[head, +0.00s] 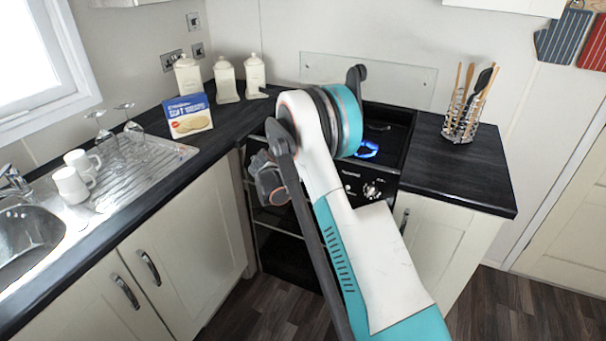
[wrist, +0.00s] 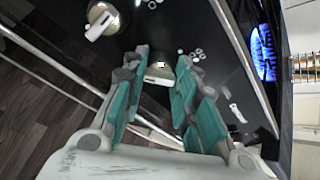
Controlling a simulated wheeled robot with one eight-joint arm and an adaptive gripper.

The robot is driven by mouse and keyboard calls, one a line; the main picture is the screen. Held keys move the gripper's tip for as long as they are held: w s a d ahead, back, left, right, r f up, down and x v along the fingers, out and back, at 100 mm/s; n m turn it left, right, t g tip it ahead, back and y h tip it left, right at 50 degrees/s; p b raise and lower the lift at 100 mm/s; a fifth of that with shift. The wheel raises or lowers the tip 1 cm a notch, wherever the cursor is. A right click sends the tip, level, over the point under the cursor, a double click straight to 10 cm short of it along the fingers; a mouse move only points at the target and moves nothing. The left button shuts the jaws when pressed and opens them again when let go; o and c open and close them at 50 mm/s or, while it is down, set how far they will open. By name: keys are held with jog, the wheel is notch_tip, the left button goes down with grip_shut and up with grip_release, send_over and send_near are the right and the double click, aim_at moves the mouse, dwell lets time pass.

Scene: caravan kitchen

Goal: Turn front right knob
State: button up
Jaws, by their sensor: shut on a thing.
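In the wrist view the teal fingers of my gripper (wrist: 160,80) are on both sides of a round metallic stove knob (wrist: 160,72) and shut on it. A second knob (wrist: 102,18) sits apart from the fingers at the top of that view. In the head view my arm covers much of the stove's front panel, and the grasp is hidden. One knob (head: 372,190) shows to the right of the arm on the panel. I cannot tell from the head view which knob is held.
A blue burner flame (head: 367,149) is lit on the hob; it also shows in the wrist view (wrist: 264,52). A utensil holder (head: 462,125) stands on the right counter. Canisters and a blue box (head: 188,115) stand on the left counter. An oven handle bar (wrist: 45,52) runs past the gripper.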

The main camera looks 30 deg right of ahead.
jog(key=shift+m, duration=0.3)
jog(key=m+t+b, duration=0.1)
jog(key=m+t, duration=0.1)
jog(key=m, duration=0.5)
jog(key=m+t+y+b, duration=0.1)
jog(key=m+b, duration=0.1)
jog(key=m, duration=0.5)
jog(key=s+m+t+y+b, duration=0.1)
jog(key=m+t+b, duration=0.1)
jog(key=m, duration=0.5)
jog(key=shift+d+f+t, duration=0.2)
jog(key=shift+f+t, duration=0.05)
jog(key=shift+t, duration=0.05)
jog(key=shift+m, duration=0.5)
jog(key=o, duration=1)
jog(key=shift+o, duration=0.2)
jog(key=v, duration=1.2)
